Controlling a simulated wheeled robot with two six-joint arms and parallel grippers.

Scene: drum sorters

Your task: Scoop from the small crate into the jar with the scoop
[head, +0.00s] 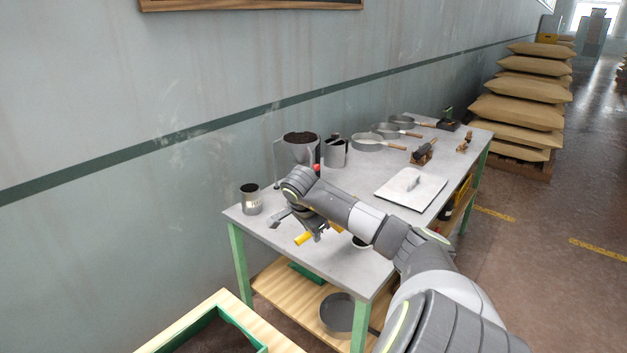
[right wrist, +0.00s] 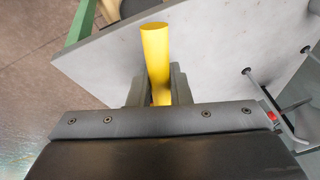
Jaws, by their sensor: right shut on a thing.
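My right gripper (head: 314,231) is over the near part of the grey table, shut on a yellow handle (head: 303,239), which I take to be the scoop's. In the right wrist view the yellow handle (right wrist: 156,55) stands between the two fingers (right wrist: 157,90); the scoop's bowl cannot be made out. A grey metal jar (head: 251,200) with a pale label stands at the table's near left corner, left of the gripper. A wooden crate with a green inner rim (head: 205,326) is at the bottom left, cut off by the frame, with something dark inside. My left gripper is out of view.
A drum of dark grains (head: 301,150) in a wire stand and a metal pitcher (head: 336,152) are behind my gripper. A white flat plate (head: 411,188), sieves (head: 366,143) and small wooden tools (head: 422,153) lie farther along. A pan (head: 337,314) is on the lower shelf.

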